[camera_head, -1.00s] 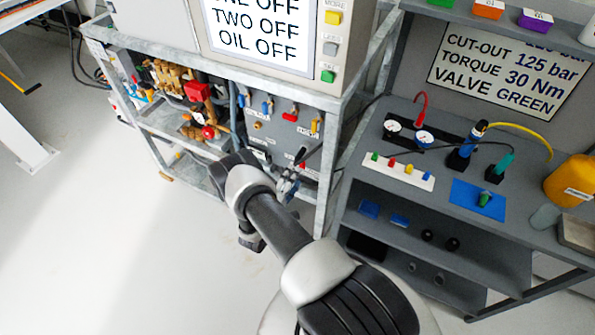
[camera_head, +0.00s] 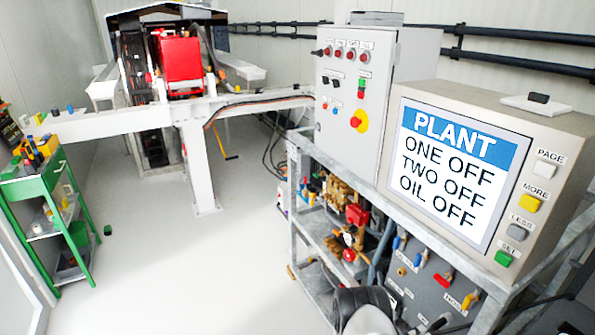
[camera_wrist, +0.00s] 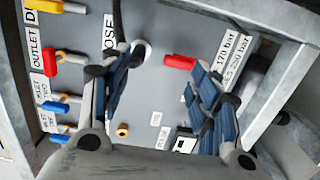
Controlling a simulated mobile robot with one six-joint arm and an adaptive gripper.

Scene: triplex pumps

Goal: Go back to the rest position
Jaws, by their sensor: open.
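My gripper (camera_wrist: 165,72) is open in the wrist view, its two blue-padded fingers spread in front of a grey valve panel (camera_wrist: 140,105). Nothing shows held between the fingers. A red-handled valve (camera_wrist: 180,62) shows between the fingertips, beyond them; I cannot tell the distance. Yellow, red and blue valve handles line the panel's left side. In the head view only the top of my arm (camera_head: 365,308) shows at the bottom edge, in front of the pump frame. The gripper is mostly cut off there.
A galvanised frame (camera_head: 330,270) holds brass pumps with red parts (camera_head: 357,215). A grey control cabinet (camera_head: 350,95) and a PLANT display (camera_head: 455,170) stand above. A green trolley (camera_head: 45,185) is at left. The pale floor (camera_head: 170,265) between is clear.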

